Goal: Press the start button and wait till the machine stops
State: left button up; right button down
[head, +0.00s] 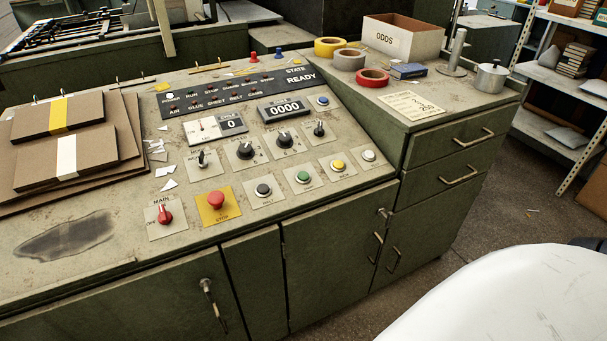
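The control panel (180,236) is the sloped top of a green cabinet. A green button (303,176) sits in its front row; its label is too small to read, so I cannot confirm it is the start button. Left of it are a black button (263,189) and a red mushroom STOP button (216,200) on a yellow plate. Right of it are a yellow button (338,165) and a white button (368,155). The state strip (235,92) reads READY, and the counter (286,108) reads 0000. Neither gripper is in view.
A red MAIN switch (165,214), several black knobs (245,151) and a blue button (323,101) are also on the panel. Board stacks (40,155) lie at left. Tape rolls (349,59), an ODDS box (404,38) and a metal pot (490,77) stand at back right.

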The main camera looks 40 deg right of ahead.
aim_at(302, 176)
jog(key=z, duration=2.55)
jog(key=i, duration=1.05)
jog(key=u, duration=2.65)
